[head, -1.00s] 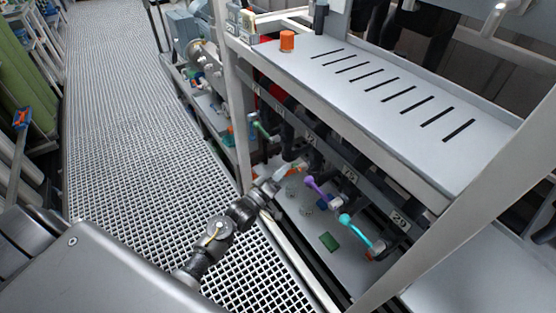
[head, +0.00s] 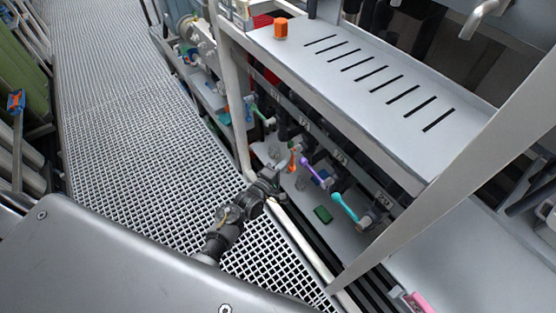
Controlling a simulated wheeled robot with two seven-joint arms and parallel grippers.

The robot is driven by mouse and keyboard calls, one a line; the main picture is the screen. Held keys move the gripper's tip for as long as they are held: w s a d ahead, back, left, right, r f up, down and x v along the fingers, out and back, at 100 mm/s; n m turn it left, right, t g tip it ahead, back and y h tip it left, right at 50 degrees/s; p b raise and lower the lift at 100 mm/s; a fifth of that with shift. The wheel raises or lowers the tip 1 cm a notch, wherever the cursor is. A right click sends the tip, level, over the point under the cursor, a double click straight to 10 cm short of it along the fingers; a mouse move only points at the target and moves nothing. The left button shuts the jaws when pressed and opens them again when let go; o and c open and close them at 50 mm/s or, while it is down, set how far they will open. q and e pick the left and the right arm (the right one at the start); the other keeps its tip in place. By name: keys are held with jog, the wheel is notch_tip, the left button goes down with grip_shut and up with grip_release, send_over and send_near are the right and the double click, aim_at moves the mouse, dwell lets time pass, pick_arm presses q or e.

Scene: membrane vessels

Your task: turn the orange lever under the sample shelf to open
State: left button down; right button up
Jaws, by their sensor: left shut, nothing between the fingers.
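The orange lever (head: 292,160) is under the sample shelf (head: 440,160), between a green lever (head: 262,117) and a purple lever (head: 310,171). It is small in view and its handle runs nearly upright in the picture, unlike the slanted purple and teal levers. My left gripper (head: 280,174) is beside it on the lower left, at the frame's open side. Its fingers look shut and empty; they seem close to the lever, but I cannot tell whether they touch it. My right gripper is not in view.
A teal lever (head: 345,207) is further right. A green block (head: 323,214) lies on the lower tray. A pale upright post (head: 235,100) and a lower rail (head: 308,250) border the opening. The grating walkway (head: 120,150) on the left is clear.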

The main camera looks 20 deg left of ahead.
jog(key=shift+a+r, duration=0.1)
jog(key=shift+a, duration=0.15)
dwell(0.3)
pick_arm(q)
jog(key=s+a+b, duration=0.1)
jog(key=s+a, duration=0.5)
jog(key=s, duration=0.1)
jog(key=shift+s, duration=0.25)
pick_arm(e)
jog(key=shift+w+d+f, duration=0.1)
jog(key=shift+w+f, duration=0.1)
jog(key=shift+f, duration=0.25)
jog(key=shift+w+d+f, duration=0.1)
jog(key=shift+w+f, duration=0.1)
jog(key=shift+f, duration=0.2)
pick_arm(q)
jog(key=shift+d, duration=0.1)
